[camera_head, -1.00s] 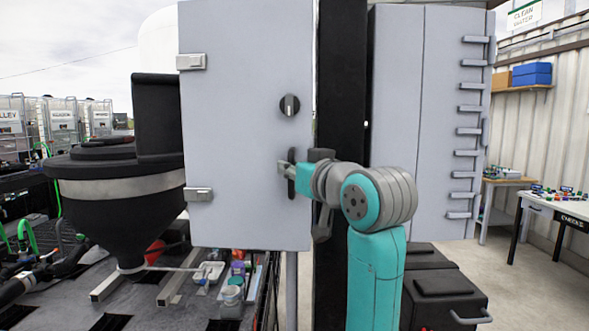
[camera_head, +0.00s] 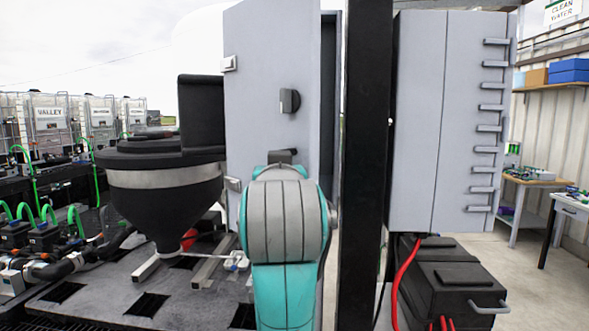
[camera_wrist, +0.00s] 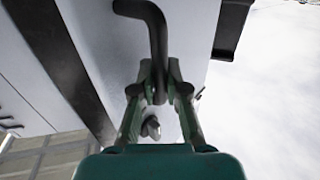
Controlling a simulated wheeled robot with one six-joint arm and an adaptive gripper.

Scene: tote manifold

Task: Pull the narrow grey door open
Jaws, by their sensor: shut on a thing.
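The narrow grey door (camera_head: 258,65) stands ajar in the head view, hinged on its left side. A dark gap and the inside of the cabinet (camera_head: 328,95) show along its right edge. A round dark knob (camera_head: 290,101) sits on the door's upper part. In the wrist view, my gripper (camera_wrist: 160,78) is shut on the door's black handle (camera_wrist: 157,35), and the pale door face (camera_wrist: 195,45) lies behind it. In the head view my arm hides the gripper and most of the handle.
A dark post (camera_head: 366,170) stands just right of the door. A black hopper (camera_head: 165,195) stands close on the left.

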